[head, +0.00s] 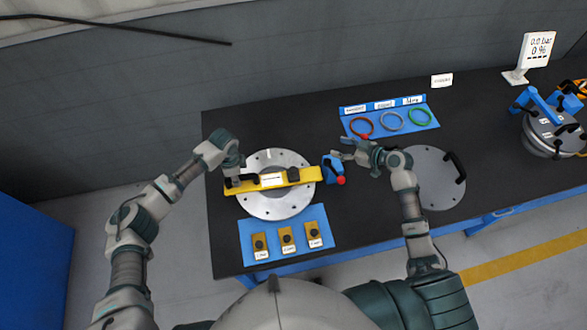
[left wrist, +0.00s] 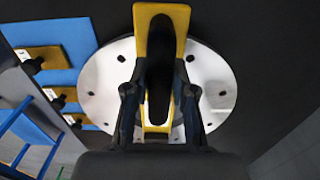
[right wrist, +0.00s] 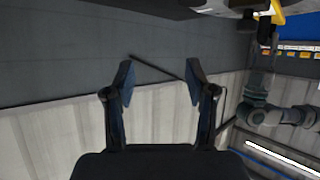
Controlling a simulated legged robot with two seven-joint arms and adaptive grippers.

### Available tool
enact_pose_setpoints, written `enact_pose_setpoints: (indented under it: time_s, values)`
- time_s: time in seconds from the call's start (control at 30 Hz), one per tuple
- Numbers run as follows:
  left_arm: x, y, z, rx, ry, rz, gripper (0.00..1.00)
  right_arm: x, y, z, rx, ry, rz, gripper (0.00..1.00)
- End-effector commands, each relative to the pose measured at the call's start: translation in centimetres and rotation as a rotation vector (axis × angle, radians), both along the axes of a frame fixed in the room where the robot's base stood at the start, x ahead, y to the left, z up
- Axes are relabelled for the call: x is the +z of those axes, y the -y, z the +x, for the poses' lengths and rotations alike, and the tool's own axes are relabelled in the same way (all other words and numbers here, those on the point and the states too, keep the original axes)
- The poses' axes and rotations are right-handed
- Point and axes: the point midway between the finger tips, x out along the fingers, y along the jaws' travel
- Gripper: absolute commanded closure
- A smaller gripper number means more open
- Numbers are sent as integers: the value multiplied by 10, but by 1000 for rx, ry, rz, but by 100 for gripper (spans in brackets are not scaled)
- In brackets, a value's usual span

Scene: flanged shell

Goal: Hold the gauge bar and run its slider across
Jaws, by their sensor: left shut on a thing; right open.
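The yellow gauge bar (head: 273,180) lies across a round silver flange (head: 277,209) with holes around its rim. A dark block that looks like its slider (head: 293,174) sits on the bar right of its middle. My left gripper (head: 235,180) is at the bar's left end. In the left wrist view, my left gripper (left wrist: 160,92) is shut on the bar's black handle (left wrist: 159,78), with the yellow bar (left wrist: 160,14) beneath. My right gripper (head: 339,156) is open, right of the bar and above a blue tool; its fingers (right wrist: 158,80) hold nothing in the right wrist view.
The blue tool (head: 331,168) with a red ball stands near the bar's right end. A blue mat (head: 254,226) with several yellow blocks lies in front. Coloured rings lie on another blue mat (head: 398,127). A round lid (head: 431,191) with a black handle lies right.

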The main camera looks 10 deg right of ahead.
Motion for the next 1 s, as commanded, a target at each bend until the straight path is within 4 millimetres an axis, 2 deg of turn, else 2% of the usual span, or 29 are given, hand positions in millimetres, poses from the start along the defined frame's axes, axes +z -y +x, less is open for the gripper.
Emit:
enact_pose_setpoints:
  time_s: [0.03, 0.1, 0.2, 0.33, 0.47, 0.8, 1.0]
  values:
    - [-1, -1, 0, 2, 0, 1, 100, 9, -28, -3, 98, -39, -36, 44]
    - [-1, -1, 0, 2, 0, 1, 100, 14, -58, -15, 212, -107, -86, 44]
    - [-1, -1, 0, 2, 0, 2, 100, 16, -81, -31, 318, -184, -152, 44]
    - [-1, 0, 0, 2, 0, 3, 100, 16, -94, -42, 382, -238, -203, 44]
    - [-1, 0, 0, 2, 0, 3, 100, 8, -103, -42, 396, -253, -213, 44]
    - [-1, 0, -1, 2, 0, 3, 100, -41, -148, -21, 395, -252, -210, 44]
    - [-1, 0, -1, 2, 0, 3, 100, -61, -166, -12, 394, -250, -212, 44]
